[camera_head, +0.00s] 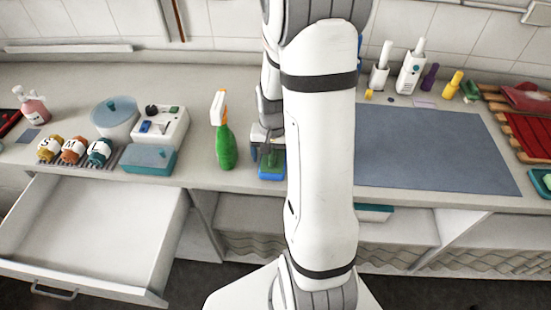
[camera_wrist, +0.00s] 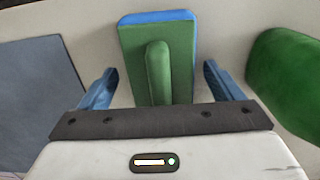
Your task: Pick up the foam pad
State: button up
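The foam pad, a green block with a raised green ridge and a blue layer beneath, lies on the counter (camera_head: 271,168) just right of the spray bottle. In the wrist view the foam pad (camera_wrist: 180,50) is straight ahead, its ridge pointing towards me. My gripper (camera_wrist: 160,72) is open, with one blue finger on each side of the pad and a visible gap on both sides. In the head view my gripper (camera_head: 266,138) is above the pad, and my arm hides part of both. Whether the fingers reach down to the pad's height I cannot tell.
A green spray bottle (camera_head: 224,145) stands close left of the pad; its green body (camera_wrist: 285,85) is at the wrist view's right. A blue-grey mat (camera_head: 430,150) covers the counter to the right. An open drawer (camera_head: 95,235) juts out at the lower left.

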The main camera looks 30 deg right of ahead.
jog(key=c, duration=0.9)
jog(key=shift+r, duration=0.1)
